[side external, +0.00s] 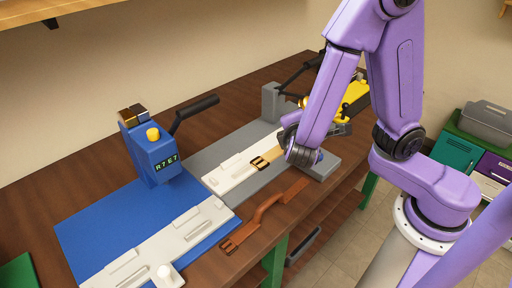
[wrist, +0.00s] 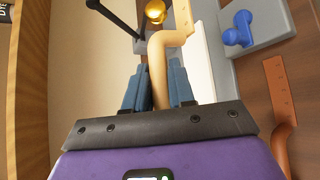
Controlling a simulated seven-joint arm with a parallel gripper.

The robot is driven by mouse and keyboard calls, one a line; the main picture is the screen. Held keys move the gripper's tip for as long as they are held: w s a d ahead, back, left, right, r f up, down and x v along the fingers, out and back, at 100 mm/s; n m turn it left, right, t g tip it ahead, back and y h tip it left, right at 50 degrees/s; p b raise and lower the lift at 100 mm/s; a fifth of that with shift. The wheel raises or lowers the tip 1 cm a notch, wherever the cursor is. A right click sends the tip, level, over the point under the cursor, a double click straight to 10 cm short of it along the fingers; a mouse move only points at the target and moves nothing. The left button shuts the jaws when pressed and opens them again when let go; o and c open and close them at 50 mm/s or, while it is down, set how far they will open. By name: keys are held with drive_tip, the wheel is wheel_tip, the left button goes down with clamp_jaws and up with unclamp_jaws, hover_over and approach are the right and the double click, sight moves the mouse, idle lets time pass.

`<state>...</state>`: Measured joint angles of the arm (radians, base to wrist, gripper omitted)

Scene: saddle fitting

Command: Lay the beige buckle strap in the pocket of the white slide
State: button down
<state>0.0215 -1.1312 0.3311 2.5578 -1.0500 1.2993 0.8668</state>
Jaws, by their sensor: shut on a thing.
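The beige buckle strap (wrist: 158,68) is between my gripper's (wrist: 160,80) two blue-grey fingers, which are shut on it. In the wrist view it bends to the right beyond the fingertips. In the side view the strap (side external: 274,153) shows beside my wrist, its dark buckle end over the white slide (side external: 228,179) on the grey base. I cannot tell whether it touches the slide. My wrist hides the fingers and the rest of the strap there. A second white slide (side external: 157,248) lies on the blue base at the front left.
A brown strap (side external: 266,208) lies on the table in front of the grey base. A blue machine (side external: 152,158) with a black lever stands left. A yellow machine (side external: 355,94) stands behind my arm. A blue knob (wrist: 238,30) is on the grey base.

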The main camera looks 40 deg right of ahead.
drive_tip(key=w+f, duration=0.3)
drive_tip(key=w, duration=0.1)
drive_tip(key=w+a+f, duration=0.1)
drive_tip(key=w+f, duration=0.2)
drive_tip(key=w, duration=0.1)
drive_tip(key=w+f, duration=0.3)
drive_tip(key=w, duration=0.1)
drive_tip(key=shift+w+a, duration=0.2)
drive_tip(key=shift+a, duration=0.1)
drive_tip(key=shift+w+f, duration=0.2)
drive_tip(key=shift+f, duration=1.65)
drive_tip(key=c, duration=0.9)
unclamp_jaws()
drive_tip(key=shift+c, duration=0.2)
